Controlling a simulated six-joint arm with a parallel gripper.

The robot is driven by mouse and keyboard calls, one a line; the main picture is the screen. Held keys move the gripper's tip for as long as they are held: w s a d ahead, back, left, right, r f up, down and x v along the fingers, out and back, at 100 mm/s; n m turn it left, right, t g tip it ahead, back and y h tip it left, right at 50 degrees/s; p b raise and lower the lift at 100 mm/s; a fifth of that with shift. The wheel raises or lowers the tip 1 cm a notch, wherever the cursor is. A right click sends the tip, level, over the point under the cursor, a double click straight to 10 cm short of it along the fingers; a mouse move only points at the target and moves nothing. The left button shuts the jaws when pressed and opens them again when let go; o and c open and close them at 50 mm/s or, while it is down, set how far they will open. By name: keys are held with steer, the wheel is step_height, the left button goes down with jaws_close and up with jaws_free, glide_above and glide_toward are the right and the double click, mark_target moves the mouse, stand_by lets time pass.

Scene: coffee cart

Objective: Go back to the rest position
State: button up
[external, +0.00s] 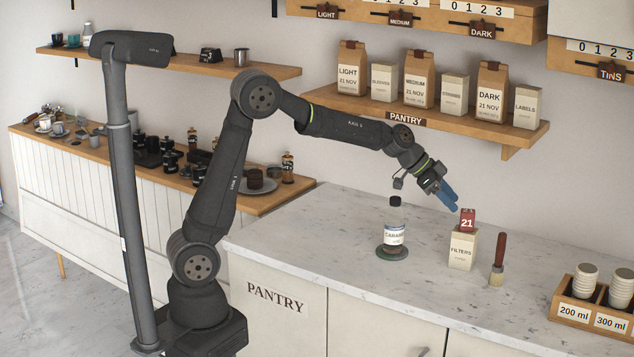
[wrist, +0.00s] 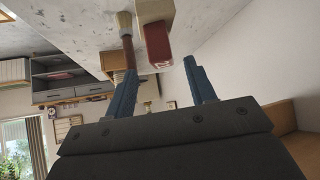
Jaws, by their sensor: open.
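My gripper (external: 449,196) is in the air above the marble counter (external: 345,215), close to the filters bag and above it. Its blue fingers are apart and nothing is between them; they also show in the wrist view (wrist: 158,85). A beige filters bag (external: 462,250) with a red "21" card (external: 467,219) on top stands on the counter. The red card shows in the wrist view (wrist: 157,45), beyond the fingers. A caramel jar (external: 394,235) with a dark lid stands on a round dark coaster (external: 392,252) to the left of the bag.
A brush (external: 498,260) with a red-brown handle stands right of the bag. A wooden box (external: 590,312) with cup stacks is at the far right. The pantry shelf (external: 425,118) with several bags hangs above the counter. The counter's left part is clear.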

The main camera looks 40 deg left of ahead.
steer(key=x, duration=0.8)
steer(key=shift+a+f, duration=0.1)
steer(key=shift+f, duration=0.15)
steer(key=r, duration=0.5)
steer(key=shift+s+r, duration=0.2)
steer(key=shift+s, duration=0.2)
steer(key=s+d+r, duration=0.3)
steer(key=s+r, duration=0.3)
steer(key=s, duration=0.4)
steer(key=n+t+y, duration=0.1)
steer(key=n+t, duration=0.1)
steer(key=n, duration=0.1)
glide_toward(468, 212)
steer(key=w+a+f, duration=0.5)
steer(key=w+a, duration=0.1)
steer(key=a, duration=0.3)
steer(key=w+a+f+n+y, duration=0.1)
steer(key=a+f, duration=0.1)
steer(key=a, duration=0.5)
steer(key=w+a+f+n+t, duration=0.1)
steer(key=w+a+f, duration=0.1)
steer(key=a, duration=0.6)
steer(key=w+a+f+n+t+y, duration=0.1)
steer(key=w+a+f+n, duration=0.1)
steer(key=a+f, duration=0.2)
steer(key=a, duration=0.3)
steer(key=shift+a+f+y, duration=0.25)
steer(key=shift+a+y, duration=0.05)
steer(key=shift+a, duration=0.05)
steer(key=shift+w, duration=0.1)
